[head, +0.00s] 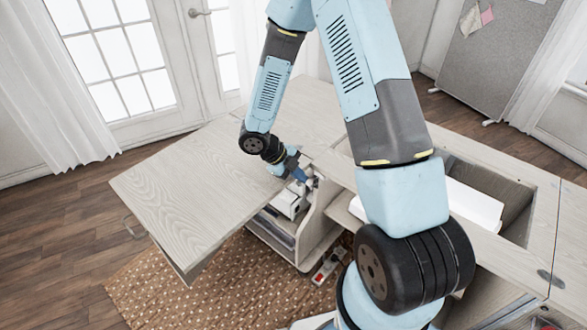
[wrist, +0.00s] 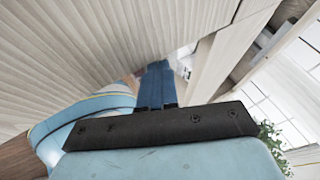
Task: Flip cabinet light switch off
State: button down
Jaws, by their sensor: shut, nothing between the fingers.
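The sewing cabinet (head: 190,180) has a pale wood top with a large leaf spread to the left. My gripper (head: 301,175) is shut and empty, reaching down by the leaf's right edge, above the open shelf compartment (head: 312,228). In the wrist view my gripper (wrist: 157,68) shows as closed blue fingers pointing along a pale grained panel (wrist: 90,40). Small white and dark items lie near the fingertips, too small to identify. I cannot make out the cabinet light switch in either view. Whether the fingertips touch anything, I cannot tell.
A white box-like item (head: 291,203) sits on the upper shelf below my gripper. A power strip (head: 328,266) with a red part lies by the cabinet's foot. A sunken bay (head: 490,185) opens at right. A patterned rug (head: 190,285) covers the floor in front.

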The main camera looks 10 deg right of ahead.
aim_at(319, 175)
jog(key=w+d+f, duration=0.1)
jog(key=d+f, duration=0.1)
jog(key=d, duration=0.3)
jog(key=shift+w+d+f, duration=0.15)
jog(key=shift+w+f, duration=0.1)
jog(key=shift+w, duration=0.15)
